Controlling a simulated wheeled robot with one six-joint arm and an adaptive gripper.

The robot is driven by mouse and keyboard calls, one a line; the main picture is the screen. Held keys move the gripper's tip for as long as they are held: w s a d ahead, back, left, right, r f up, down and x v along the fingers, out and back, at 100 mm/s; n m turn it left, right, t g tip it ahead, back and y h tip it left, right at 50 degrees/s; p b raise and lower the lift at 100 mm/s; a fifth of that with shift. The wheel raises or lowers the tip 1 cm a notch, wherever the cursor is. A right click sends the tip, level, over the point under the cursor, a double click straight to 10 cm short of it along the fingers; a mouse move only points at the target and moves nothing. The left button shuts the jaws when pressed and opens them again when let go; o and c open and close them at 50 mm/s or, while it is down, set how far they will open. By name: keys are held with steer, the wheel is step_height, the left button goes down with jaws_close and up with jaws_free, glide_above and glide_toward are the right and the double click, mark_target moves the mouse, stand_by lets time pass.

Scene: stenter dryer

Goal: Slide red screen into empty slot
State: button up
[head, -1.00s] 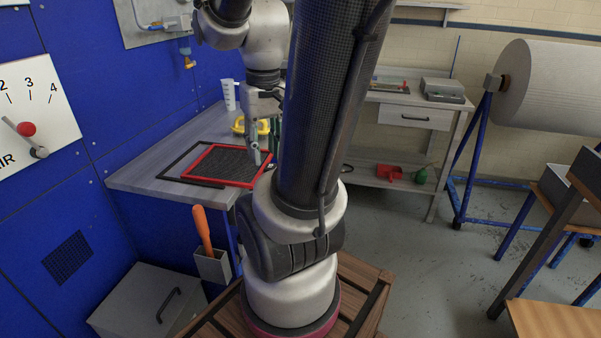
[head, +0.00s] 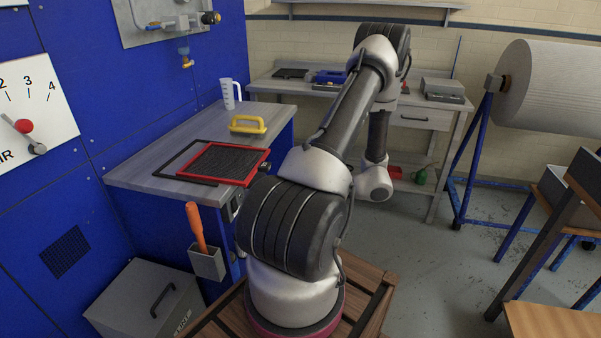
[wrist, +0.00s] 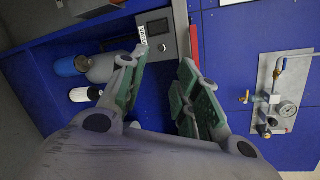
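The red screen (head: 223,162), a red frame around dark mesh, lies flat on the grey bench top. It partly overlaps a dark frame (head: 172,162) beside it on the left. My gripper (wrist: 167,60) shows in the wrist view with its two green-padded fingers spread apart and nothing between them. In the head view my arm is swung away from the bench and the gripper itself is hidden. The red screen is not clearly visible in the wrist view. I cannot make out the empty slot in either view.
An orange handle (head: 196,226) sticks up from a holder at the bench front. The wrist view shows cylinders (wrist: 108,67) on blue shelving and a gauge panel (wrist: 285,95).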

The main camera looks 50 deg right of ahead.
mark_target(270, 167)
steer(key=w+d+r+n+t+h, duration=0.2)
steer(key=w+d+r+n+t, duration=0.1)
steer(key=w+d+r+n, duration=0.15)
steer(key=shift+m, duration=0.25)
steer(key=x, duration=1)
steer(key=shift+s+f, duration=0.1)
jaws_close()
